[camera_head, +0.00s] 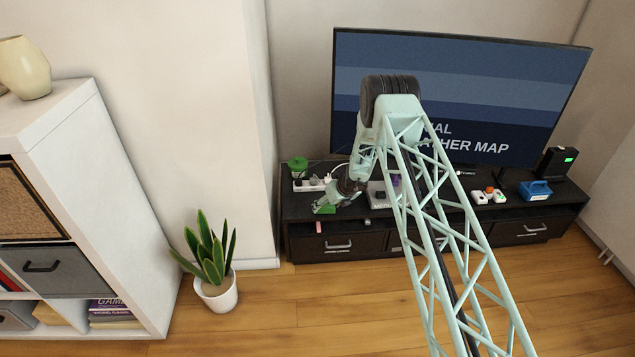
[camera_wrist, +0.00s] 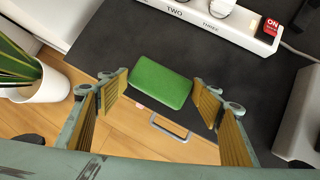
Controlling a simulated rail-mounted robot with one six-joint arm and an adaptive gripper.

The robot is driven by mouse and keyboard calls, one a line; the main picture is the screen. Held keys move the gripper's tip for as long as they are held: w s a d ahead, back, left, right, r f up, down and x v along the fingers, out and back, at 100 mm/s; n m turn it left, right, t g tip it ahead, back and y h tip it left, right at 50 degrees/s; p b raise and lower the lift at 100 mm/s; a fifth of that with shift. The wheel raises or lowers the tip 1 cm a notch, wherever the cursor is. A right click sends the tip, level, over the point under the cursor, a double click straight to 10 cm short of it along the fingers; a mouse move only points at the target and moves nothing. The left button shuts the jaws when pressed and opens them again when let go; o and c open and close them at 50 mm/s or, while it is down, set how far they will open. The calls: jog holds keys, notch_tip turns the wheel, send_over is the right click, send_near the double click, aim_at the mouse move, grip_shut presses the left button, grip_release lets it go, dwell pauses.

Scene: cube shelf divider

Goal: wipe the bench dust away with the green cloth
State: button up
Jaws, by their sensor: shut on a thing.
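The green cloth (camera_wrist: 160,80) shows as a flat, rounded green pad between my gripper's (camera_wrist: 162,88) two ribbed fingers in the wrist view, over the front edge area of the dark bench (camera_wrist: 225,75). My gripper is shut on it, though the contact at the fingers is hard to make out. In the head view the cloth (camera_head: 323,208) is a small green patch under my gripper (camera_head: 338,200), at the left front of the bench (camera_head: 300,212). I cannot make out the dust in either view.
A white power strip (camera_wrist: 215,22) lies behind the cloth. A green object (camera_head: 297,163) stands near it. A large screen (camera_head: 500,90) stands at the back. Small devices (camera_head: 487,196) and a blue box (camera_head: 536,190) are at the right. A potted plant (camera_head: 213,265) stands left.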

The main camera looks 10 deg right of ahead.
jog(key=shift+s, duration=0.45)
jog(key=shift+r, duration=0.65)
jog(key=shift+r+p, duration=0.45)
jog(key=shift+r, duration=0.2)
jog(key=shift+r+p, duration=1.3)
jog(key=shift+r, duration=1.4)
